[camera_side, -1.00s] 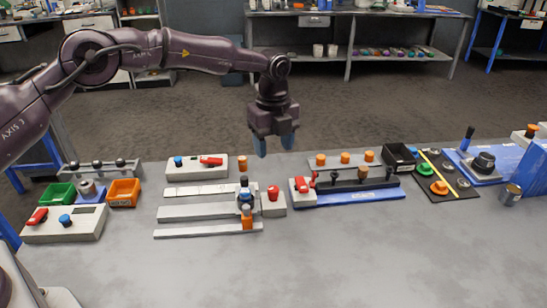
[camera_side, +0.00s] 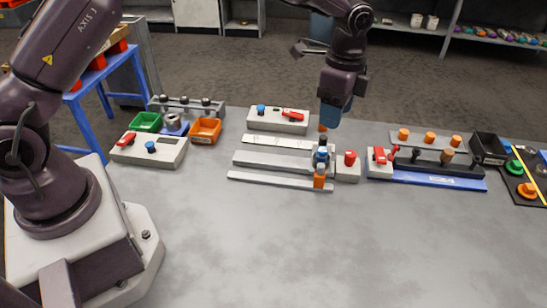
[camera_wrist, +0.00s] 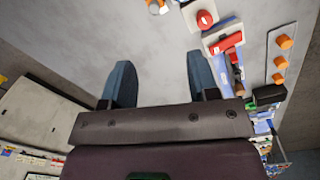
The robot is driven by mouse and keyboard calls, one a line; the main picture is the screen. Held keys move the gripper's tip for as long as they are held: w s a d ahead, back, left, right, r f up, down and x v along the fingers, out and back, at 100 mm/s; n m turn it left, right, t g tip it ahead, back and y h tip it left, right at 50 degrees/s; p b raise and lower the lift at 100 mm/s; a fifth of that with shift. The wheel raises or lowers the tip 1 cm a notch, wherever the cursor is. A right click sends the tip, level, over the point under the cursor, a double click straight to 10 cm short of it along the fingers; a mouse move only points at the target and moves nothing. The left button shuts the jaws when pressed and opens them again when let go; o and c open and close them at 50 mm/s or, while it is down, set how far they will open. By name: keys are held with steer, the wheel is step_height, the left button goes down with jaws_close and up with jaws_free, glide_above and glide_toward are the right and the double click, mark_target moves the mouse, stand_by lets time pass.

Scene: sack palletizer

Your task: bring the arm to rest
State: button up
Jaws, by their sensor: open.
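My gripper (camera_side: 332,114) hangs pointing down, above the back edge of the grey bench (camera_side: 290,235), behind the rail fixture. Its blue fingers overlap each other in the side view, and their tips appear close to an orange knob (camera_side: 323,128). The height above the bench is hard to judge. In the wrist view, my gripper (camera_wrist: 162,78) shows its two blue fingers wide apart, with only bare grey surface between them. It is open and holds nothing.
The rail fixture (camera_side: 275,161) has a blue and orange clamp. A red-levered block (camera_side: 278,119) is behind it. A blue-based fixture (camera_side: 440,181) stands right. Green (camera_side: 146,122) and orange (camera_side: 206,130) bins stand left. The bench front is clear.

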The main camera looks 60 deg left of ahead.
steer(key=s+a+r+n+t, duration=0.2)
steer(key=s+a+r+n, duration=0.1)
steer(key=s, duration=0.6)
steer(key=s+a+r+n+t, duration=0.2)
steer(key=s+r+n, duration=0.3)
steer(key=s, duration=0.5)
steer(key=s+a+r+n+t, duration=0.2)
steer(key=s+a+r+n, duration=0.2)
steer(key=s+r, duration=0.4)
steer(key=shift+s+a+n, duration=0.25)
steer(key=shift+s+n, duration=0.35)
steer(key=shift+s, duration=0.25)
